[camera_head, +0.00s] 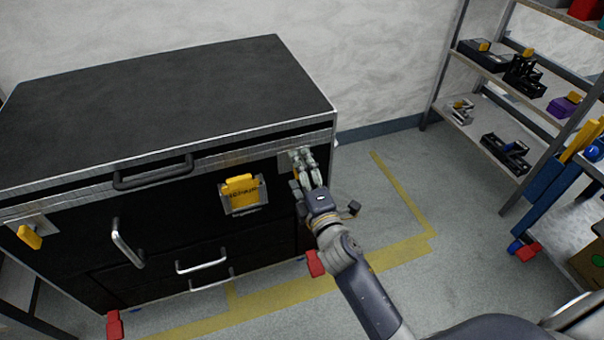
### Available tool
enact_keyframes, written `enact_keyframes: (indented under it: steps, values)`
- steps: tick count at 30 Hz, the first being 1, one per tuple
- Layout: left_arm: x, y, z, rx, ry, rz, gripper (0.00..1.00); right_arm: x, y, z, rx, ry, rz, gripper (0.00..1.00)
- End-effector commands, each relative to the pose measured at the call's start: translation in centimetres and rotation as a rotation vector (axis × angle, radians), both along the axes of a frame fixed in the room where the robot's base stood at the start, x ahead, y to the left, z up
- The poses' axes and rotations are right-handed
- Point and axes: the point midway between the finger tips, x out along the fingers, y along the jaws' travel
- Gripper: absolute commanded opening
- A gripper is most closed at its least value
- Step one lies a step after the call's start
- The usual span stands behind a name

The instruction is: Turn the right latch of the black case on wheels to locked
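The black case (160,110) stands on the left, with silver metal edges and red wheel parts (314,264) at its foot. My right gripper (301,158) is at the upper right of the case's front, over the right latch. Of that latch, the metal plate (284,163) shows beside the fingers, with a bit of yellow between them; its angle is hidden. I cannot tell whether the fingers are closed on it. The left latch (29,237) has a yellow handle, tilted, on a metal plate. My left gripper is not in view.
A shelf (481,133) with tools stands at the right, with a blue cart (546,196) in front. Floor with yellow tape (405,198) lies open between.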

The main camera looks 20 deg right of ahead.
Motion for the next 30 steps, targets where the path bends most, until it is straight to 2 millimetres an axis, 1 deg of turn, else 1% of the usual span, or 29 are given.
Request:
enact_keyframes:
  steps: [5, 8, 15, 21, 25, 30]
  values:
    - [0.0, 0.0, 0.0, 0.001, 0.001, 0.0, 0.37, -1.2, 0.0, -0.1, 0.001, 0.002, 0.0, 0.73]
    - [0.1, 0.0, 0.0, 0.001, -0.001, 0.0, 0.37, -2.7, -0.1, -0.2, 0.001, 0.003, 0.0, 0.73]
    - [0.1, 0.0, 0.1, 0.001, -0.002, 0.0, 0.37, -7.4, -0.3, -0.2, 0.003, 0.004, -0.002, 0.73]
    - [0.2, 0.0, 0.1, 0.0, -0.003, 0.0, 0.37, -10.4, -0.4, -0.1, 0.003, 0.003, -0.002, 0.73]
    - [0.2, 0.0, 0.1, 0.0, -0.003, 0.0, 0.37, -11.5, -0.4, 0.0, 0.002, 0.001, -0.002, 0.73]
    - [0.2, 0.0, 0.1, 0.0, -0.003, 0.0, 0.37, -12.0, -0.4, 0.0, 0.0, 0.0, -0.001, 0.73]
